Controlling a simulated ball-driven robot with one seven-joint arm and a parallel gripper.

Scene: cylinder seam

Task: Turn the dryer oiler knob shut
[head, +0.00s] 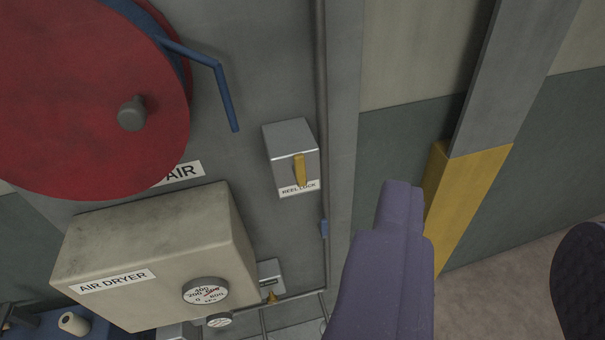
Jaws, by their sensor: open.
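My purple gripper (402,194) is seen side-on at the lower middle right, its tips toward the top of the picture. Its jaws are open, and nothing shows between them. It stands in front of the wall, apart from the panel fittings. A small yellow knob (271,297) is on a small grey box (270,272) below and right of the air dryer. The box's label is too small to read, so I cannot tell if this is the oiler knob. The beige air dryer box (150,240) has a round gauge (206,291).
A grey reel lock box (290,139) with a yellow lever (300,170) sits higher up. A red reel (85,90) with a blue crank (226,95) juts out upper left. A grey and yellow post (470,180) stands right. Pipes (322,120) run along the panel.

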